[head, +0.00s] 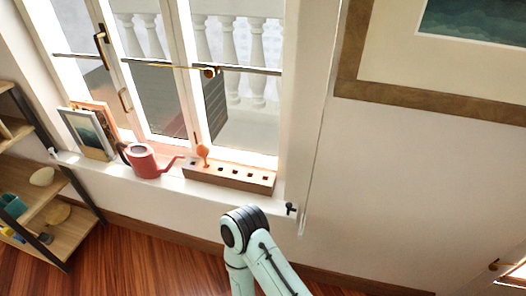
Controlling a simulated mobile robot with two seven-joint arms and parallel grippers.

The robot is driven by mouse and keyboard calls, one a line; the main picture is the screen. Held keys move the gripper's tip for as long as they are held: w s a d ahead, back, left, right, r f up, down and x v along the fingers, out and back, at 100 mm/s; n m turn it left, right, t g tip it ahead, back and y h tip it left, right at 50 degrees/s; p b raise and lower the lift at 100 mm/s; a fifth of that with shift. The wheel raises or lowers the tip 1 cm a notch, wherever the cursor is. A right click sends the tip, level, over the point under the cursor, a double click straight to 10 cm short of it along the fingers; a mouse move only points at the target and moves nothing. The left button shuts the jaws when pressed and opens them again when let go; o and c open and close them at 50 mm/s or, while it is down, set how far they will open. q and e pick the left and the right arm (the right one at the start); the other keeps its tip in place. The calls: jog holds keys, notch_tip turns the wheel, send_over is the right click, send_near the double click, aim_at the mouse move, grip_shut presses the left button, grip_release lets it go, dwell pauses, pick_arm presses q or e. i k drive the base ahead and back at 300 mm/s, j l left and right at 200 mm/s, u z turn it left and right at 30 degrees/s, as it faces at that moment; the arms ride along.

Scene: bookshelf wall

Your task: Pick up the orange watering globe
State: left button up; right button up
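The orange watering globe (203,151) stands upright on the window sill, its round bulb on top. Its thin stem goes down to the left part of a long wooden block with several square holes (232,179). It looks to be set in one of the holes, though the stem's lower end is hard to make out. Part of one of my arms shows at the bottom middle, below the sill and apart from the globe. Neither of my grippers can be seen.
A red watering can (146,161) stands left of the block, its spout pointing toward the globe. Framed pictures (88,134) lean further left. A tall window (160,80) with handles is behind the sill (112,168). A wooden shelf (60,208) stands at left.

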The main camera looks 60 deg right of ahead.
aim_at(203, 149)
jog(key=z, duration=1.5)
